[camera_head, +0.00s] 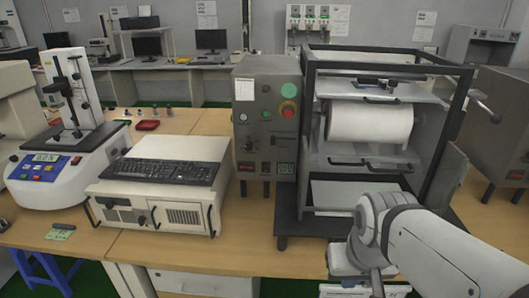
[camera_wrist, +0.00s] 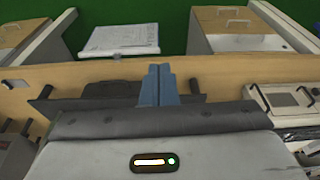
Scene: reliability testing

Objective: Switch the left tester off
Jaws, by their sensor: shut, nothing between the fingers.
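A grey control box (camera_head: 267,122) stands upright on the bench in the head view, left of a dark-framed machine with a white roller (camera_head: 370,121). Its front has a large green button (camera_head: 288,90), a smaller green one and a red button (camera_head: 287,112). A white tester with a small display (camera_head: 48,170) and an upright column stands at the far left. The frames do not make clear which is the left tester. My gripper (camera_wrist: 158,84) is shut and empty in the wrist view, above the bench edge. My arm is at the lower right of the head view, in front of the framed machine.
A white case (camera_head: 165,180) with a black keyboard (camera_head: 161,171) on top sits between the far-left tester and the control box. Another grey machine (camera_head: 497,130) stands at the right. Bare bench top lies in front of the control box. Drawers (camera_wrist: 250,30) show below the bench edge (camera_wrist: 225,78).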

